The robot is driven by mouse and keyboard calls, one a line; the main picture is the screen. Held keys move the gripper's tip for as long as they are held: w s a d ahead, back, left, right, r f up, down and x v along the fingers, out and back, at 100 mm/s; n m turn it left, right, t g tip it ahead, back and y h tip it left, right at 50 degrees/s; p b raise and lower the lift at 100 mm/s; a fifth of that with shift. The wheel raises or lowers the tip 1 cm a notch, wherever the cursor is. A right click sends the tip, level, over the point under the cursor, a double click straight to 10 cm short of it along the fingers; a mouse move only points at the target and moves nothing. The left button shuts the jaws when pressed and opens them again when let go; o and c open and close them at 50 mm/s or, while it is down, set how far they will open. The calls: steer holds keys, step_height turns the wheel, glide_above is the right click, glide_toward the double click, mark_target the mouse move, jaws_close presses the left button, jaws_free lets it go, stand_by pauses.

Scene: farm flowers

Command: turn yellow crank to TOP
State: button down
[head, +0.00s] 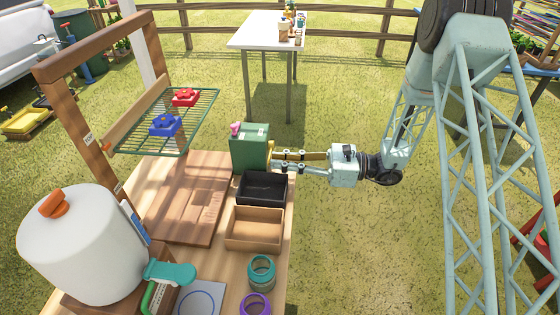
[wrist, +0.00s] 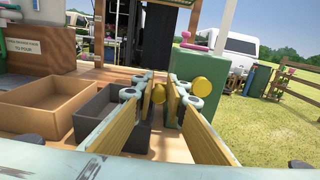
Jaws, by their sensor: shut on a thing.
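A green box (head: 249,150) with a pink knob on top stands at the right edge of the wooden bench. The yellow crank (head: 269,153) is on its right side, mostly hidden by my gripper (head: 273,162). In the wrist view, one round yellow crank end (wrist: 158,93) sits between my fingers (wrist: 164,88). Another yellow disc lies to the right, against the green box (wrist: 213,72), at nearly the same height, so the crank appears to point left there. My gripper is shut on the crank's end. I see no TOP marking.
A black tray (head: 263,202) and a brown tray (head: 231,229) sit close beside the box. Jars (head: 261,273), a white drum (head: 73,240) and a green rack (head: 197,149) are also on the bench.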

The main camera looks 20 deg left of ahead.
steer(key=shift+s, duration=0.1)
stand_by(0.7)
steer(key=c, duration=2.6)
jaws_free()
steer(key=shift+o, duration=0.2)
steer(key=shift+d, duration=0.1)
steer(key=w+d, duration=0.2)
steer(key=d, duration=0.9)
steer(key=shift+d, duration=0.3)
steer(key=shift+w, duration=0.1)
